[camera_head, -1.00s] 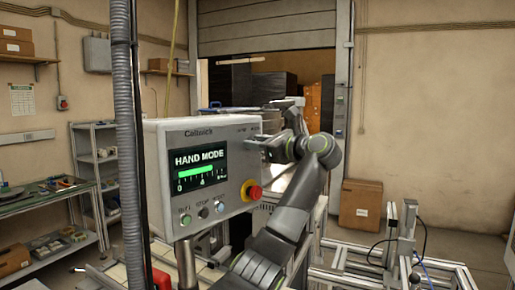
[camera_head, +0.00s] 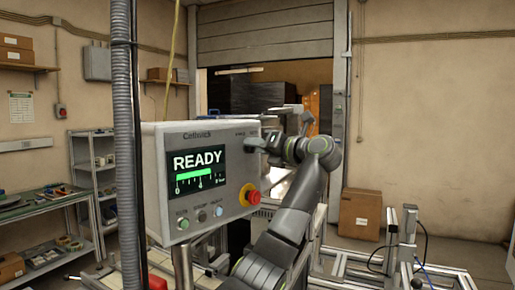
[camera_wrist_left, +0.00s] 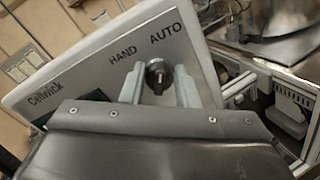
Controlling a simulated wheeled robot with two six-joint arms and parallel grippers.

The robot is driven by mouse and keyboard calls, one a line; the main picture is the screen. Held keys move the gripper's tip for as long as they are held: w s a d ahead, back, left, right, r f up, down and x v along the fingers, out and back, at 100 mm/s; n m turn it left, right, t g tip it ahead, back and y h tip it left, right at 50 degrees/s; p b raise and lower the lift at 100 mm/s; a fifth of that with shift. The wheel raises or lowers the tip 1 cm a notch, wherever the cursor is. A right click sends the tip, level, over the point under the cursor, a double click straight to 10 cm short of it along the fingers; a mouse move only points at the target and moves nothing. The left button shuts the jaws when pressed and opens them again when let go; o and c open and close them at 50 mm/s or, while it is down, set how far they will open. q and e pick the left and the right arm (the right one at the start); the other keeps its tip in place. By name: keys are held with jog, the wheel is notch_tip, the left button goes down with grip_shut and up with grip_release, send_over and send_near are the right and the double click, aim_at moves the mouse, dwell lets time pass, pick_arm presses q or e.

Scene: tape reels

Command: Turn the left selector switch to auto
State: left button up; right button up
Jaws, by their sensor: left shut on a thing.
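The grey control box (camera_head: 217,137) marked Cellwick stands at the centre left of the head view. Its screen (camera_head: 198,171) reads READY above a green bar. The black selector switch (camera_wrist_left: 158,76) sits on the panel below the words HAND and AUTO in the left wrist view. My left gripper (camera_head: 255,144) is at the panel's upper right corner. Its two fingers (camera_wrist_left: 158,88) are on either side of the switch and shut on it. The gripper hides the switch in the head view, and the exact direction of its handle is hard to tell. My right gripper is not in view.
A red emergency stop button (camera_head: 250,196) on a yellow base sits low on the panel, under my gripper. Several small buttons (camera_head: 202,216) line the lower panel. A grey corrugated hose (camera_head: 125,130) hangs left of the box. An aluminium frame (camera_head: 392,250) stands at the right.

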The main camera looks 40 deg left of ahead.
pick_arm(q)
jog(key=shift+r+m, duration=0.1)
jog(key=shift+m, duration=0.3)
jog(key=o, duration=1)
jog(key=shift+w+d+b, duration=0.15)
jog(key=shift+d+b, duration=2.8)
jog(key=shift+d, duration=5.8)
